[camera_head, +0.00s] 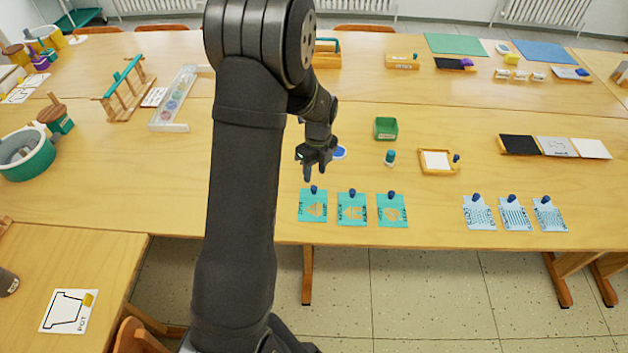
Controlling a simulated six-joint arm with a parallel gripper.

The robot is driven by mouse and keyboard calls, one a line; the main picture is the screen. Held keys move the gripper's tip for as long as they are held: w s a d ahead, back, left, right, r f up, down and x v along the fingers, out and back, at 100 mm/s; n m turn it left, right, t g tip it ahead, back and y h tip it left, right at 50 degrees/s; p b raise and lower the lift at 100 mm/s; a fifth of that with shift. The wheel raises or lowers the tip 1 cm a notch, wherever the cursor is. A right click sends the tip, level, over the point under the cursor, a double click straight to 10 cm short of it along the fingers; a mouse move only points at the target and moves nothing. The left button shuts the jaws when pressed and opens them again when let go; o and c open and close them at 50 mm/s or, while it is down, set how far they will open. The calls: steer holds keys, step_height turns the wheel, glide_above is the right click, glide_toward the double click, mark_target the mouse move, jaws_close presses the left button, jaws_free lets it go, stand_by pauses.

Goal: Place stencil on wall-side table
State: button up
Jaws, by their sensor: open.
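Three teal stencil cards lie in a row near the front edge of the middle table (440,225): the left one (312,210), the middle one (351,213) and the right one (391,214). Each has a cut-out shape and a dark blue knob at its top. My gripper (304,167) is open and empty, above the table just behind the left stencil, apart from it. It partly hides a blue round thing (340,152). The far table (370,85), nearer the radiator wall, holds a green mat (468,44) and a blue mat (545,52).
Light blue patterned cards (515,216) lie at the front right. A green box (386,128), a small bottle (390,158) and a wooden-framed pad (436,162) stand behind the stencils. A wooden rack (123,85) and a paint tray (174,100) are at left. My arm hides the centre-left.

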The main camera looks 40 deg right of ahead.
mark_target(313, 187)
step_height(313, 187, up, 6)
steer(key=shift+d, duration=0.25)
steer(key=f, duration=0.8)
steer(key=a+f, duration=0.1)
steer(key=f, duration=0.3)
step_height(313, 187, up, 3)
steer(key=shift+d+f, duration=0.1)
steer(key=shift+r, duration=0.55)
steer(key=shift+f, duration=0.1)
